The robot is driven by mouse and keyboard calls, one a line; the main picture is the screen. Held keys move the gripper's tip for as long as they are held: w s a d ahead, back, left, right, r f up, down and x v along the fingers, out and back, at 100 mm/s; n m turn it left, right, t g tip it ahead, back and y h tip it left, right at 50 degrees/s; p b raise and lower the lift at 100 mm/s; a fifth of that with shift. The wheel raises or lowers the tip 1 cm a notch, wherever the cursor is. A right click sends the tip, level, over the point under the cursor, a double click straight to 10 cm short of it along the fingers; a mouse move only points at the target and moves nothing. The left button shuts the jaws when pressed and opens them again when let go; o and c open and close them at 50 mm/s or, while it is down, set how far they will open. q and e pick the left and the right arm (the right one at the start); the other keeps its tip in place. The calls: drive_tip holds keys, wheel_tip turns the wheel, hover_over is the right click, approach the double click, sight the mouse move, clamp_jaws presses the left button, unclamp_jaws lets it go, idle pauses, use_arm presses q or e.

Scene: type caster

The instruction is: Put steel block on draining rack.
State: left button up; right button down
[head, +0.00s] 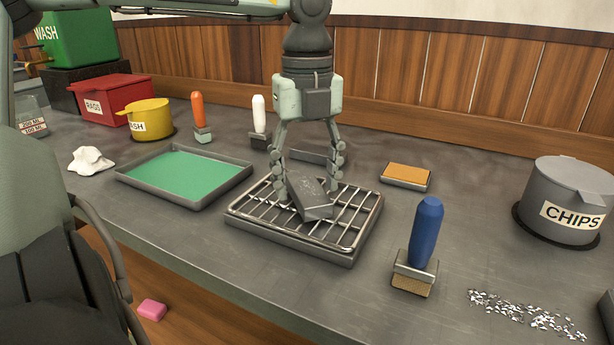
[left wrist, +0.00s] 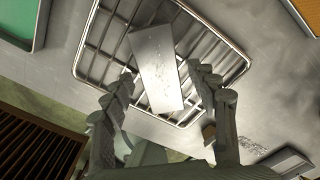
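The steel block (head: 312,205) is a grey, scuffed bar. It lies on the wire draining rack (head: 345,239), turned at an angle to the bars. In the left wrist view the block (left wrist: 158,75) rests over the bars of the rack (left wrist: 228,75). My left gripper (head: 308,176) points down over the rack, its fingers spread on either side of the block. The left wrist view shows gaps between the fingers of my left gripper (left wrist: 160,74) and the block's sides. The block's underside is hidden. My right gripper is not in view.
Left of the rack is a tray with a green surface (head: 183,172). A blue-handled brush (head: 426,232) stands to the right, near metal chips (head: 525,312) and a grey CHIPS pot (head: 562,195). An orange-topped block (head: 407,175) and a white-handled brush (head: 259,115) stand behind.

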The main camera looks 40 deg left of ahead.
sight(307, 187)
use_arm(q)
wheel_tip(307, 187, up, 12)
idle(0.7)
